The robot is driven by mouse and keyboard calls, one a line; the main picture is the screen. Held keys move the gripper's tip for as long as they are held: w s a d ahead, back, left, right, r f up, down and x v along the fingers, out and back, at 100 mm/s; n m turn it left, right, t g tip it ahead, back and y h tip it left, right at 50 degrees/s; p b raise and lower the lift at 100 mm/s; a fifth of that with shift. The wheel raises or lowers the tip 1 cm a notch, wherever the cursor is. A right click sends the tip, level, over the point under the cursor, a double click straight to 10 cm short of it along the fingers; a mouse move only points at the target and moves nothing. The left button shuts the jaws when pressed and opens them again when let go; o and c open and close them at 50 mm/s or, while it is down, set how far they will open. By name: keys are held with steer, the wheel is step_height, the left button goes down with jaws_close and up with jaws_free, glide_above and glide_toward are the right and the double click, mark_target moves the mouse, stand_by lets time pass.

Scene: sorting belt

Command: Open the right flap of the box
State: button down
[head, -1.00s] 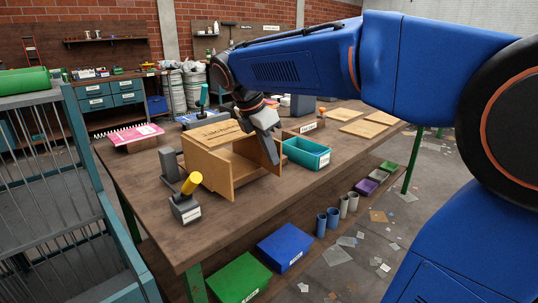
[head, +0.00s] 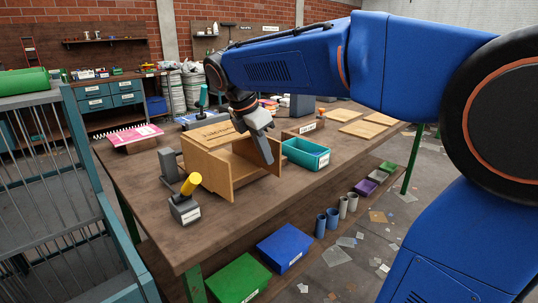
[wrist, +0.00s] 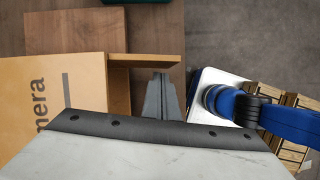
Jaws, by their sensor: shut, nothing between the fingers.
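The tan box (head: 207,178) stands on the workbench in the head view, with dark lettering on its left top panel (head: 207,134). The lettered panel also fills the left of the wrist view (wrist: 75,92). The box's top is open to the right of that panel. A tan panel edge (wrist: 148,62) runs to the right there, just beyond my fingertips; I cannot tell whether it is the right flap. My gripper (head: 264,152) is shut and empty, pointing down at the box's right side. In the wrist view its fingers (wrist: 160,98) lie close to the panel edge; contact is unclear.
A teal bin (head: 306,154) stands right of the box. A yellow-handled lever on a grey base (head: 185,211) stands at the front left, with a grey block (head: 169,164) behind it.

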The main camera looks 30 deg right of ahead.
steer(key=v, duration=1)
steer(key=s+d+f+m+t+y, duration=0.2)
steer(key=s+f+m+t+y, duration=0.2)
steer(key=s+f+m, duration=1.5)
step_height(320, 180, down, 6)
steer(key=s, duration=0.3)
steer(key=shift+d, duration=0.2)
